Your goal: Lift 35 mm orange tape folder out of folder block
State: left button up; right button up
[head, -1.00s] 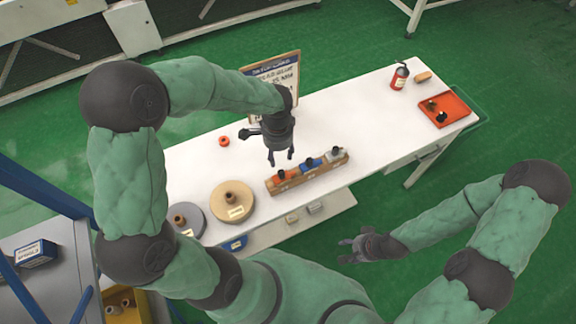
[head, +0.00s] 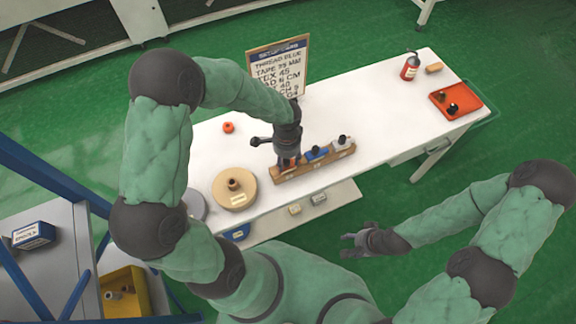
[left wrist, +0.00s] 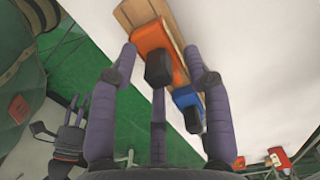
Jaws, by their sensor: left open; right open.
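The wooden folder block (head: 313,164) lies along the front edge of the white table. The orange folder sits at the block's left end and is mostly hidden behind my left gripper in the head view. In the left wrist view the orange folder (left wrist: 150,38) shows with its black knob towards the camera, between the spread fingers of my left gripper (left wrist: 160,70). My left gripper (head: 288,162) is open, pointing down at the orange folder. The blue folder (head: 317,153) and the grey folder (head: 341,143) sit to its right. My right gripper (head: 350,245) is open and empty, away from the table.
A tan tape roll (head: 233,189) lies left of the block, with a grey roll partly hidden beside it. A setup card (head: 277,68) stands behind. The table's middle right is clear.

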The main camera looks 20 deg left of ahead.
pick_arm(q)
grip_shut()
grip_release()
jog(key=shift+r, duration=0.15)
